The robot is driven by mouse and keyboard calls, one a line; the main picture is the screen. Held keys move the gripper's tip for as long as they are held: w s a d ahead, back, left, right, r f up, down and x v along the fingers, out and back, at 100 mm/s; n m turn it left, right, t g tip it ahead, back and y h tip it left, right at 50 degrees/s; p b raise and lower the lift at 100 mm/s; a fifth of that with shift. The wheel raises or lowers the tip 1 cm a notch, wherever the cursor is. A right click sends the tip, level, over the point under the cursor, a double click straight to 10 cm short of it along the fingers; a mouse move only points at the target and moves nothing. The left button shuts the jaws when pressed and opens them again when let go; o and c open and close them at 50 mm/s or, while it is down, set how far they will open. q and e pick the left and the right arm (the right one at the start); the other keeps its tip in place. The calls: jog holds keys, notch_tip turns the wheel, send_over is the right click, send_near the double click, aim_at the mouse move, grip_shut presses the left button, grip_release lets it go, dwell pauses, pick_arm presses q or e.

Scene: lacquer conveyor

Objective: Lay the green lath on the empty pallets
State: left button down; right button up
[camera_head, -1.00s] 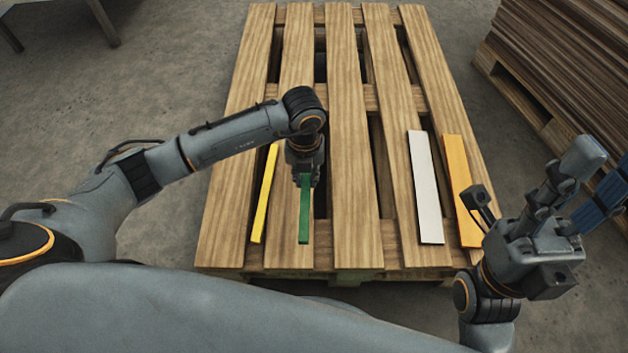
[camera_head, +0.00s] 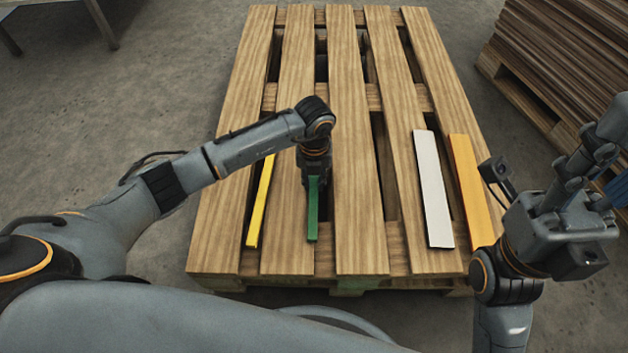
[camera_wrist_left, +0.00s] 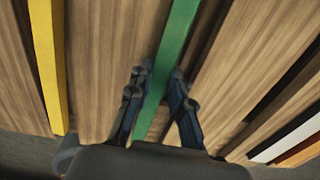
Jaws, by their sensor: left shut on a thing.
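The green lath (camera_head: 313,215) is over the left part of the wooden pallet (camera_head: 358,200), roughly along its slats. My left gripper (camera_head: 314,180) is shut on it, near the far end of the part seen in the head view; the gripper hides the rest. In the left wrist view the green lath (camera_wrist_left: 172,60) runs between the two fingers (camera_wrist_left: 160,100). I cannot tell whether it touches the slats. My right gripper (camera_head: 607,150) is empty and looks open, right of the pallet, partly cut off by the picture edge.
A yellow lath (camera_head: 260,205) lies left of the green one. A white lath (camera_head: 433,190) and an orange lath (camera_head: 473,190) lie on the pallet's right side. A stack of brown boards (camera_head: 570,55) stands at the far right. A table (camera_head: 60,10) shows at the far left.

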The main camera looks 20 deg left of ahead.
pick_arm(q)
jog(key=shift+f, duration=0.1)
jog(key=c, duration=1.2)
grip_release()
